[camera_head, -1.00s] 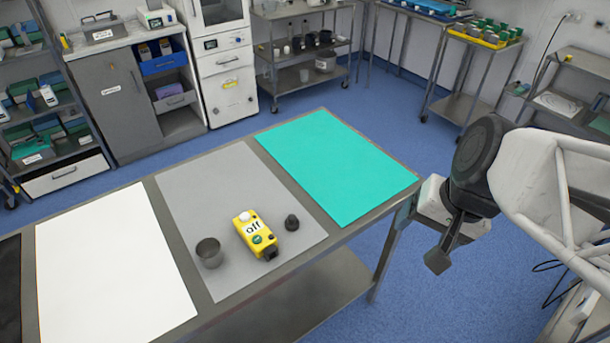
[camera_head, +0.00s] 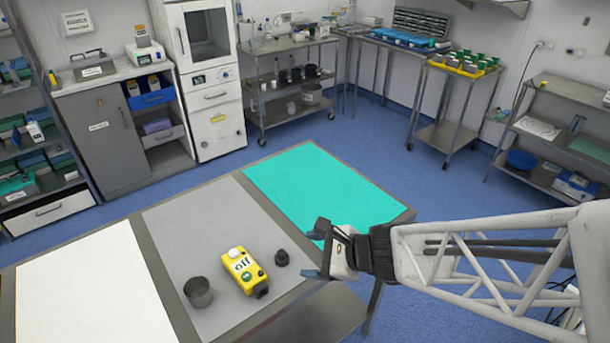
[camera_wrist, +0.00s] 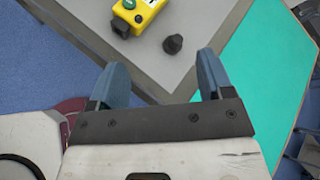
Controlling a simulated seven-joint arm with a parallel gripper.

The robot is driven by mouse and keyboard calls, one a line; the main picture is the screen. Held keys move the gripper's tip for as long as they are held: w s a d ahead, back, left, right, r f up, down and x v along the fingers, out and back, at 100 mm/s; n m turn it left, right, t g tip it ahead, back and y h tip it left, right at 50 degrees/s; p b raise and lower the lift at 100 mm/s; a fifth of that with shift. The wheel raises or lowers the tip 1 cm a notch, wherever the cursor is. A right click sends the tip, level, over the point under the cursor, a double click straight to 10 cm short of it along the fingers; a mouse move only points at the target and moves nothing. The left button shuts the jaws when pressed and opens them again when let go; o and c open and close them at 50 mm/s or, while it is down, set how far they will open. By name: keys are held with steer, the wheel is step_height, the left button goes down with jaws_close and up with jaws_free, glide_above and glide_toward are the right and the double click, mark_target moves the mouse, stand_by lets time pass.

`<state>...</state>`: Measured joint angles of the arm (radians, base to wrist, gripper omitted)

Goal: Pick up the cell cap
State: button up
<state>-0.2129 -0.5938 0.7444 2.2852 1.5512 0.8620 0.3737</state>
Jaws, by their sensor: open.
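A small dark cap (camera_head: 281,258), which I take for the cell cap, stands on the grey mat (camera_head: 190,222). It lies just right of a yellow device (camera_head: 244,270) marked "off". In the wrist view the cap (camera_wrist: 173,44) shows ahead of the fingertips, roughly between their lines, and apart from them. My gripper (camera_head: 318,252) is at the table's right edge, to the right of the cap, with its two fingers spread. The wrist view shows the open gripper (camera_wrist: 160,72) with nothing between its blue-grey fingers.
A dark grey cup (camera_head: 198,292) stands left of the yellow device. A white mat (camera_head: 90,295) lies to the left and a bare teal mat (camera_head: 315,190) to the right on the metal table. Shelves and carts stand along the back wall, away from the table.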

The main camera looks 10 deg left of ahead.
mark_target(285, 255)
steer(key=w+f+m+t, duration=0.1)
steer(key=f+m, duration=0.1)
steer(key=w+a+f+m, duration=0.1)
steer(key=f+m, duration=0.1)
steer(key=w+a+f+m+t, duration=0.1)
steer(key=f+m, duration=0.1)
steer(key=shift+a+f+m+t, duration=0.1)
steer(key=shift+f+m+t, duration=0.2)
steer(key=shift+m, duration=0.1)
steer(key=shift+w+f+m+t, duration=0.25)
steer(key=shift+f+m+t, duration=0.15)
steer(key=shift+f+m, duration=0.25)
steer(key=shift+a, duration=0.2)
steer(key=shift+x, duration=1.15)
steer(key=shift+w+a, duration=0.1)
steer(key=shift+x, duration=2.45)
steer(key=c, duration=1)
